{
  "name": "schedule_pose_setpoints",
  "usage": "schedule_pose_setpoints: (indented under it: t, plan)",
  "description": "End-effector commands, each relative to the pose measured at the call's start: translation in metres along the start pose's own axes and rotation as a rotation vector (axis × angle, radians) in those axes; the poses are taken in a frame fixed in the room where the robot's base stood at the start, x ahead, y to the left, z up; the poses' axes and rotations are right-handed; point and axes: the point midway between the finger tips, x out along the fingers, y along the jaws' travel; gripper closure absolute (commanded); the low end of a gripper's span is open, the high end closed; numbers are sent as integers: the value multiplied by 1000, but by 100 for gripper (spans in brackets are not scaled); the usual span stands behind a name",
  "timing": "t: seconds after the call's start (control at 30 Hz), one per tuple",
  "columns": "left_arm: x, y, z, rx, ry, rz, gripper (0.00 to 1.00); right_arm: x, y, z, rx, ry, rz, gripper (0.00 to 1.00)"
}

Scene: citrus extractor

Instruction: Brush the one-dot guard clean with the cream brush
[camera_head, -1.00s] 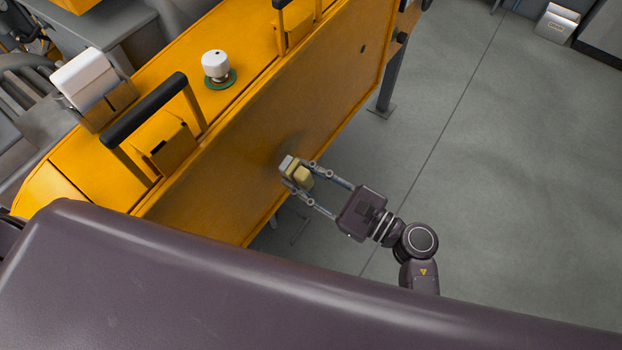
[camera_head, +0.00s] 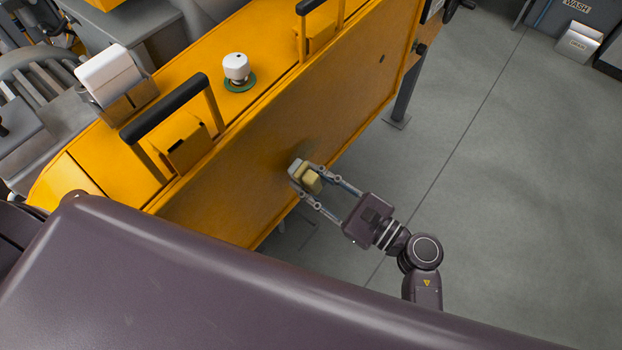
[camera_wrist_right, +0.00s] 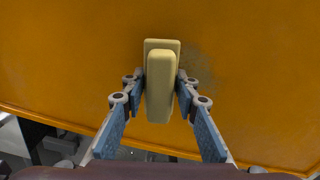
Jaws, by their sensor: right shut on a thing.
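My right gripper (camera_head: 309,181) is shut on the cream brush (camera_head: 313,181), holding it by its block-shaped back. In the right wrist view the brush (camera_wrist_right: 160,85) stands upright between the fingers, in front of the guard (camera_wrist_right: 70,60). It looks against the panel, but the contact is hidden. A greyish smudge (camera_wrist_right: 197,62) shows on the guard beside the brush. My left gripper is not in view.
The orange machine top carries black-gripped handles (camera_head: 165,105), a white knob on a green base (camera_head: 236,68) and a white block in a metal holder (camera_head: 108,70). A support leg (camera_head: 404,95) stands behind the arm. The grey floor at right is open.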

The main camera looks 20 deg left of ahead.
Motion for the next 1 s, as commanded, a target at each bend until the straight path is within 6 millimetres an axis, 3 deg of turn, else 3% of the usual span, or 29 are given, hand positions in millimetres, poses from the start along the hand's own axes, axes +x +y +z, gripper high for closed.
schedule_pose_setpoints:
  t: [1.0]
  plan:
    - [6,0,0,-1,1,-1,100,18,-3,-1,-2,0,0,92]
